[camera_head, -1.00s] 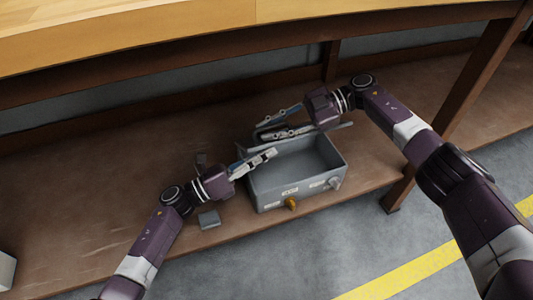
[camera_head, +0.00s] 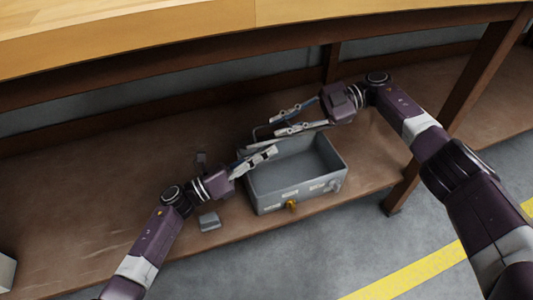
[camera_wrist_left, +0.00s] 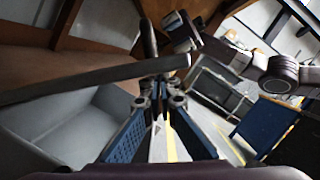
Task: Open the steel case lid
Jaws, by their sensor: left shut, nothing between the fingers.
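The grey steel case (camera_head: 298,208) sits on the lower wooden shelf with its top open and an empty interior showing. Its lid (camera_head: 262,142) seems to be raised at the back and seen nearly edge-on, partly hidden by my grippers. In the left wrist view a dark bar, likely the lid edge (camera_wrist_left: 80,80), crosses by my fingertips, and the case (camera_wrist_left: 60,130) lies at left. My left gripper (camera_head: 272,153) is shut and empty over the case's back left corner. My right gripper (camera_head: 274,126) has its fingers apart near the lid; I cannot tell if it touches it.
A small grey block (camera_head: 209,221) lies on the shelf (camera_head: 100,215) left of the case.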

